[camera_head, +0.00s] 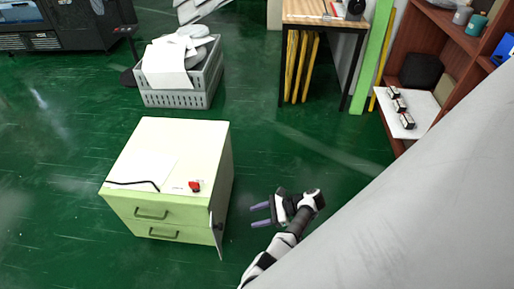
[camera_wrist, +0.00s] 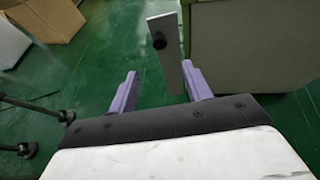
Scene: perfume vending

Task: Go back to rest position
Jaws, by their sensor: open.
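My gripper (camera_head: 260,214) is to the right of a pale green drawer cabinet (camera_head: 150,221) in the head view, apart from it. Its two purple fingers are spread with nothing between them. In the wrist view my gripper (camera_wrist: 160,88) is also open and empty, above the green floor. The cabinet's side (camera_wrist: 238,50) shows at the upper right there. A narrow panel with a black knob (camera_wrist: 168,58) stands out from the cabinet beyond the fingers. The same panel (camera_head: 218,226) shows at the cabinet's front right corner in the head view.
A small red item (camera_head: 194,186) and a white sheet lie on the cabinet top. A grey crate (camera_head: 182,97) holds white pieces. A wooden-topped table (camera_head: 318,12) stands at the back. A brown shelf (camera_head: 450,27) with small boxes (camera_head: 400,105) is at right. Green floor (camera_head: 300,150) lies open between.

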